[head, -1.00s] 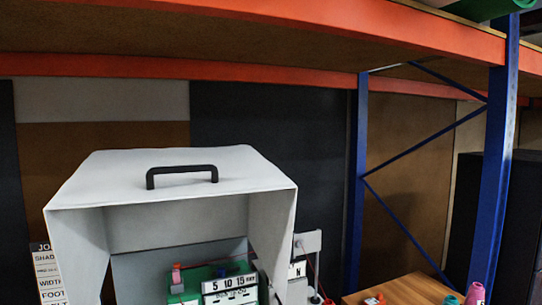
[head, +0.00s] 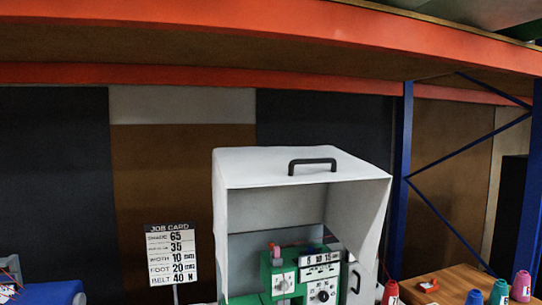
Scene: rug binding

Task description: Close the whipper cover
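The whipper cover (head: 265,166) is a white box-shaped hood with a black handle (head: 312,165) on its top. It is raised, with its front side open. Under it shows the green whipper machine (head: 282,284) with white dial panels, one of them marked 5, 10, 15. The lower part of the machine is cut off by the bottom edge. Neither of my grippers shows in the head view.
A job card (head: 171,255) on a stand is left of the cover. A wooden table (head: 440,262) with several thread cones (head: 520,286) is at right. A blue rack post (head: 402,190) and an orange shelf beam (head: 270,40) stand behind and above. A blue surface (head: 45,293) is at lower left.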

